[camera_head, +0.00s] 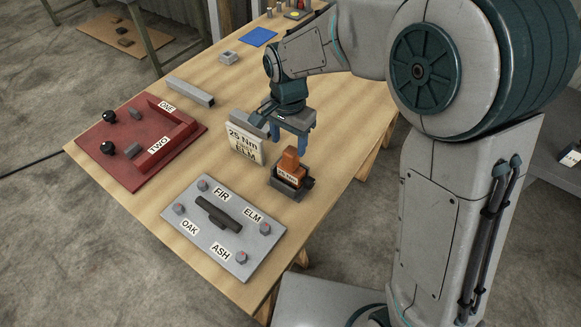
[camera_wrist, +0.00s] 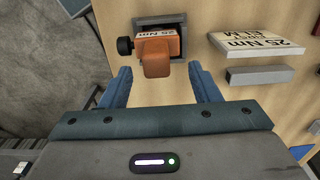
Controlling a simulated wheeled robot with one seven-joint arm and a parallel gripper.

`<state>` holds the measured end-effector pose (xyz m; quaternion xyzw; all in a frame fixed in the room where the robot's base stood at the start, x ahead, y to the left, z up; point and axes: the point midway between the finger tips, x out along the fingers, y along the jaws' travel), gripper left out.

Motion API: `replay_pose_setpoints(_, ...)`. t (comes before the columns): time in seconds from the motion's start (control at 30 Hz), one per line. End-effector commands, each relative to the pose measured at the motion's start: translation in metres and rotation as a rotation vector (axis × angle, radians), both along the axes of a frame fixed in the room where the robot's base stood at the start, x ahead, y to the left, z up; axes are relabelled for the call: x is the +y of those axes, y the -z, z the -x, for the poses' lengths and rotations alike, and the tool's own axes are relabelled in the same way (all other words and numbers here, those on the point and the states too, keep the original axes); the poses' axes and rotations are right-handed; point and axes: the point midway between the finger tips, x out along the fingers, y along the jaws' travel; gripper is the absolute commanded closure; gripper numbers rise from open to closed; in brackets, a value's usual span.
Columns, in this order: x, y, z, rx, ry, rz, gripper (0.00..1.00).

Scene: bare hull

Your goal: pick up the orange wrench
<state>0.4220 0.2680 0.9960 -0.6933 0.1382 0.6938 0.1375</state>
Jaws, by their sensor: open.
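The orange wrench (camera_head: 290,164) stands upright in a dark holder (camera_head: 288,190) near the right edge of the wooden table. It carries a white "25 Nm" label. In the wrist view the orange wrench (camera_wrist: 158,55) shows from above, in front of the fingers and between their lines. My gripper (camera_head: 293,138) has blue fingers and is above and just behind the wrench in the head view. In the wrist view my gripper (camera_wrist: 160,82) is open and empty, its fingers apart to either side of the wrench's near end.
A sign reading "25 Nm" and "ELM" (camera_head: 244,150) stands left of the wrench. A grey plate (camera_head: 238,258) with bolts labelled FIR, ELM, OAK and ASH lies in front. A red tray (camera_head: 130,165) lies at left, a grey bar (camera_head: 190,92) behind it. A blue pad (camera_head: 258,37) lies farther back.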

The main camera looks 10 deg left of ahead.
Motion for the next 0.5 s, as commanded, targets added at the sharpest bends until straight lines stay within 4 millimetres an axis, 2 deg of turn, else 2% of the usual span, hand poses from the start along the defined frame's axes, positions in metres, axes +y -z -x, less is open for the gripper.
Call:
replay_pose_setpoints(0.27, -0.002, 0.022, 0.000, 0.002, 0.000, 0.001, 0.44)
replay_pose_setpoints(0.5, -0.006, 0.058, -0.001, 0.003, -0.001, 0.002, 0.44)
